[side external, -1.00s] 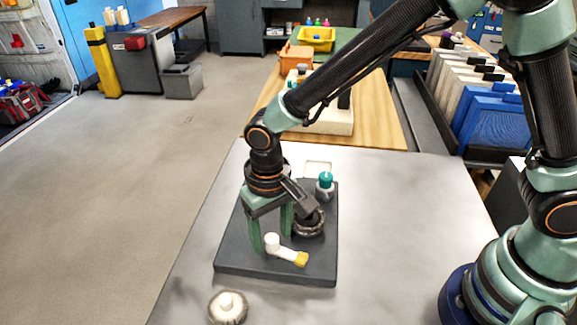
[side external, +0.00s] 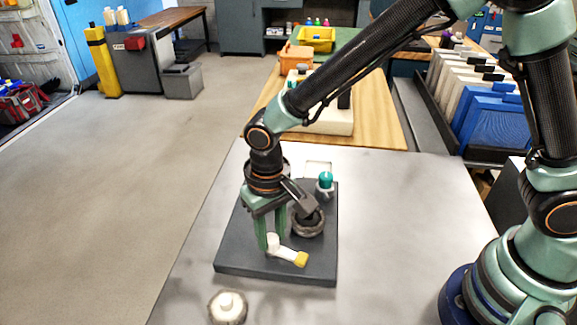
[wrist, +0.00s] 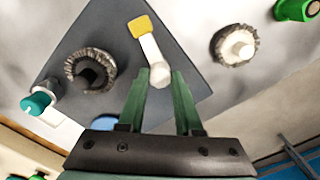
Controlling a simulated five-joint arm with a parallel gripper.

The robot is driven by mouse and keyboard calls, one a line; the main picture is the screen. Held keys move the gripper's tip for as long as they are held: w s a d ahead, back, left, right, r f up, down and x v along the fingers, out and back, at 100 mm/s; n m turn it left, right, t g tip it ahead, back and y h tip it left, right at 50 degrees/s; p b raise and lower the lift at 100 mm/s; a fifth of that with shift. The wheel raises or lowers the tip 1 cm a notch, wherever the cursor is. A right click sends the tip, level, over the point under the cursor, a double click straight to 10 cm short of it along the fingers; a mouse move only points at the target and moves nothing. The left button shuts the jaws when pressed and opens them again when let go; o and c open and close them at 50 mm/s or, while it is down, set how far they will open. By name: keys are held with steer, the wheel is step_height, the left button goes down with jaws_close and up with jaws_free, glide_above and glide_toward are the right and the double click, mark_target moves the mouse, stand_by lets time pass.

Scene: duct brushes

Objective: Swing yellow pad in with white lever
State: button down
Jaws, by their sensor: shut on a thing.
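The white lever (side external: 287,250) lies on a dark grey base plate (side external: 240,264), with the yellow pad (side external: 301,259) at its free end. My gripper (side external: 272,243) is low over the plate, its green fingers shut around the round white knob at the lever's other end. In the wrist view, the knob (wrist: 160,75) sits between the fingertips, the lever (wrist: 150,48) runs away from them, and the yellow pad (wrist: 139,26) is at the far end. The pad is apart from the round brush (side external: 308,224) on the plate, which also shows in the wrist view (wrist: 90,68).
A teal-capped post (side external: 325,183) stands at the plate's back right corner. A second round brush (side external: 228,306) with a pale hub lies on the table in front of the plate. The grey table (side external: 410,230) is clear to the right of the plate.

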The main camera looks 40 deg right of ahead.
steer(key=shift+n, duration=0.3)
stand_by(0.8)
steer(key=n, duration=0.2)
steer(key=shift+r+n, duration=0.1)
steer(key=shift+n, duration=0.3)
steer(key=n, duration=0.3)
steer(key=shift+n, duration=0.4)
steer(key=n, duration=0.6)
steer(key=c, duration=0.6)
jaws_free()
steer(key=shift+r, duration=0.1)
